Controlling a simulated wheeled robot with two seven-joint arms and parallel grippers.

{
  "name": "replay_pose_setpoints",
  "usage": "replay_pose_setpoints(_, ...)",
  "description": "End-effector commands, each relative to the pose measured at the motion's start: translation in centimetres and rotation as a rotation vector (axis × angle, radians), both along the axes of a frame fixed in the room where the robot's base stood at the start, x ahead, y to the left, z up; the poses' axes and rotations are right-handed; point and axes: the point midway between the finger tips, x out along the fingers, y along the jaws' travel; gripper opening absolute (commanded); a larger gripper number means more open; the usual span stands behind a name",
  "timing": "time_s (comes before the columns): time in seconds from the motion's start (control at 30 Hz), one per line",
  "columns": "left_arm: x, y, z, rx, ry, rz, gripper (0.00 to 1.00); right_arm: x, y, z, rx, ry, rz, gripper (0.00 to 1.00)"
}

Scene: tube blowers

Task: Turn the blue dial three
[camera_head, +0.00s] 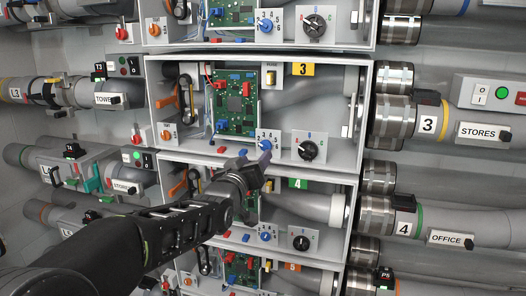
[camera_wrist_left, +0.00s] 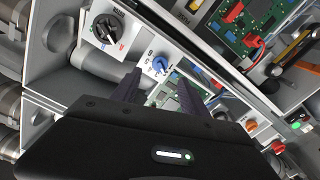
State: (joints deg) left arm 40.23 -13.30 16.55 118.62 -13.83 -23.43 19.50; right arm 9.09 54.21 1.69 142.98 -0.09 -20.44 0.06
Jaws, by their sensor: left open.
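The blue dial (camera_head: 265,145) sits on a small white plate in the compartment with the yellow "3" label (camera_head: 303,69), below the green circuit board (camera_head: 236,102). A blue dial (camera_wrist_left: 160,64) also shows in the left wrist view, beyond and roughly between my fingers. My left gripper (camera_head: 256,163) is just below the dial in the head view, at the compartment's lower edge. In the left wrist view its dark fingers (camera_wrist_left: 157,84) are spread apart with nothing between them. Contact with the dial cannot be made out. My right gripper is out of view.
A black dial (camera_head: 307,149) is right of the blue one. The shelf edge (camera_head: 320,174) runs under both. Compartment 4 lies below with its own blue dial (camera_head: 266,234), partly near my arm. Pipes and a "STORES" sign (camera_head: 484,132) are at the right.

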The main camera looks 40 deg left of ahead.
Motion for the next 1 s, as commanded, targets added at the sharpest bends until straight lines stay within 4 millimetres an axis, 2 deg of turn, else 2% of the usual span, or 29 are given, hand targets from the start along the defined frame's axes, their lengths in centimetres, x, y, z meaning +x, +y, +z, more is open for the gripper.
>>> replay_pose_setpoints(0.17, 1.0, 0.3, 0.1, -0.003, 0.001, -0.001, 0.52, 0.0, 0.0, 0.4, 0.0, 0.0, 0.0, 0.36)
replay_pose_setpoints(0.6, 6.6, 2.3, 0.1, -0.005, 0.001, -0.002, 0.52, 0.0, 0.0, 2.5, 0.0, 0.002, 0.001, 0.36)
replay_pose_setpoints(0.73, 7.3, 2.5, 0.0, -0.003, 0.002, -0.002, 0.52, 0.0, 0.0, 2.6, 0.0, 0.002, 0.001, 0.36)
replay_pose_setpoints(1.0, 7.4, 2.5, -0.1, -0.001, 0.001, -0.002, 0.51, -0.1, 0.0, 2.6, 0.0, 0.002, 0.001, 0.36)
